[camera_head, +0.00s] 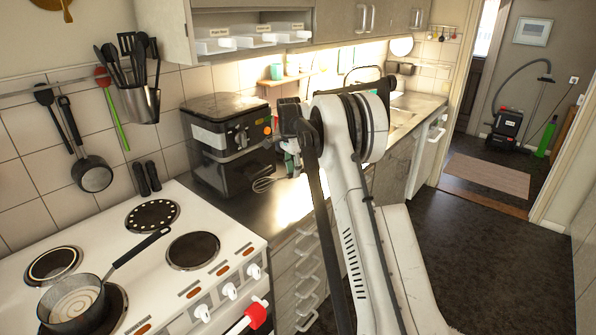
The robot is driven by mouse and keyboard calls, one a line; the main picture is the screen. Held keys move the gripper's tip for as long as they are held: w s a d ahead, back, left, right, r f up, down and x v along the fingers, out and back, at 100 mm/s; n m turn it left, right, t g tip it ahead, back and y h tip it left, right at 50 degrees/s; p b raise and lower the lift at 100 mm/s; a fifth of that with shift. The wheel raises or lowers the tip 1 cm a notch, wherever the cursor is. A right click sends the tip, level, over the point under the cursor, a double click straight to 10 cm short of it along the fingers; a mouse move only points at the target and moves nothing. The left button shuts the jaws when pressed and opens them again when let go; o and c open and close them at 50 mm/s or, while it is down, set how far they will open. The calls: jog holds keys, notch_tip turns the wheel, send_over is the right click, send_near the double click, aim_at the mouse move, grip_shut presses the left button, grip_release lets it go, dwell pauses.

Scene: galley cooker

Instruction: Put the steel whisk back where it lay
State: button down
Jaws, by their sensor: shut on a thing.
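The steel whisk (264,184) shows only its wire loops, which point left over the steel counter beside the black appliance. Its handle is hidden at my gripper. My gripper (292,166) is shut on the whisk, low over the counter, partly hidden by my own arm. I cannot tell whether the whisk touches the counter.
A black air-fryer-like appliance (229,140) stands just left of my gripper against the tiles. The white cooker (150,258) at the front left holds a saucepan (75,302) with its handle sticking out. Bare counter (288,205) lies below the whisk. The sink (402,118) is behind my arm.

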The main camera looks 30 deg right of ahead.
aim_at(298, 199)
jog(key=shift+s+d+f+m+y, duration=0.15)
jog(key=shift+d+f+m, duration=0.15)
jog(key=shift+d+f, duration=0.2)
jog(key=shift+s+d+f+m+y, duration=0.15)
jog(key=shift+d+f+m, duration=0.15)
jog(key=shift+d+f, duration=0.15)
jog(key=shift+w+a+f+b, duration=0.1)
jog(key=shift+f+b, duration=0.85)
jog(key=shift+f, duration=2.85)
jog(key=shift+f+b, duration=0.45)
jog(key=shift+f, duration=0.1)
jog(key=c, duration=1.5)
grip_release()
